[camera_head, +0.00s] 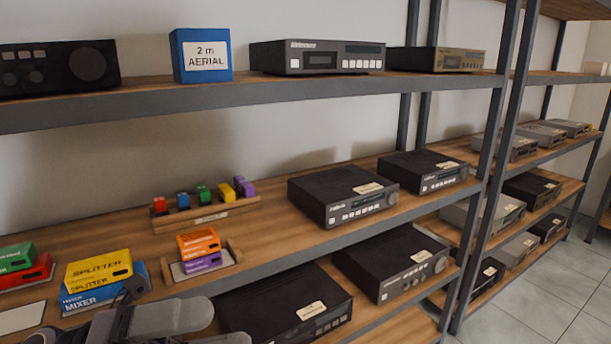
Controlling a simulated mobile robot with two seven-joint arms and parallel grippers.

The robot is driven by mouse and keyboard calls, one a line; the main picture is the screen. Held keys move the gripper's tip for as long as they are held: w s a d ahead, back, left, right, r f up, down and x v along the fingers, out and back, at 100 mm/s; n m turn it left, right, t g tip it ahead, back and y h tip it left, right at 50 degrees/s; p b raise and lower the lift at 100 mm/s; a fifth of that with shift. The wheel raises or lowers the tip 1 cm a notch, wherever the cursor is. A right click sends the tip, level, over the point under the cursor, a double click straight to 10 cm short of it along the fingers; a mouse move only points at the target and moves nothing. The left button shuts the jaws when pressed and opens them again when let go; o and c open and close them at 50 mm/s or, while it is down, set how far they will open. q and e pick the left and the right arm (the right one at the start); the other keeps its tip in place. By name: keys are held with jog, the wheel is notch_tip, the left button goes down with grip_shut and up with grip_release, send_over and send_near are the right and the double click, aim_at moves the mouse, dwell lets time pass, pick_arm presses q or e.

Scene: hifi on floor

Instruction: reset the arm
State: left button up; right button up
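One gripper (195,328) of mine shows at the bottom edge, left of centre; its arm comes in from the lower left, so I take it as my left. Its grey rounded fingers point right, in front of the lower shelf's edge. The frame cuts off much of it, so I cannot tell whether it is open or shut. I see nothing held in its visible part. Just behind it are a yellow splitter box (98,270) and a blue mixer box (88,298) under it. I cannot tell whether the gripper touches them. My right gripper is not in view.
The middle shelf holds a rack of small coloured blocks (205,212), an orange box (198,242) over a purple one, and black hi-fi units (343,193). A blue aerial box (201,55) stands on the upper shelf (250,93). Dark posts (490,170) rise at right. Tiled floor (540,305) is clear.

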pick_arm(q)
jog(key=w+a+f+n+t+y, duration=0.35)
jog(key=f+n+t+y, duration=0.45)
jog(key=n, duration=0.7)
jog(key=w+a+f+n+t+y, duration=0.3)
jog(key=a+f+n+t+y, duration=0.25)
jog(key=f+n+t, duration=0.65)
jog(key=s+f+n+g+y, duration=0.2)
jog(key=s+f+n+g, duration=0.3)
jog(key=f, duration=0.3)
jog(key=s+a+f+n+g+y+p, duration=0.1)
jog(key=s+f+n+g+y, duration=0.2)
jog(key=f, duration=0.6)
jog(key=s+n+g, duration=0.2)
jog(key=s+g, duration=0.1)
jog(key=s, duration=0.1)
jog(key=shift+s+f, duration=0.2)
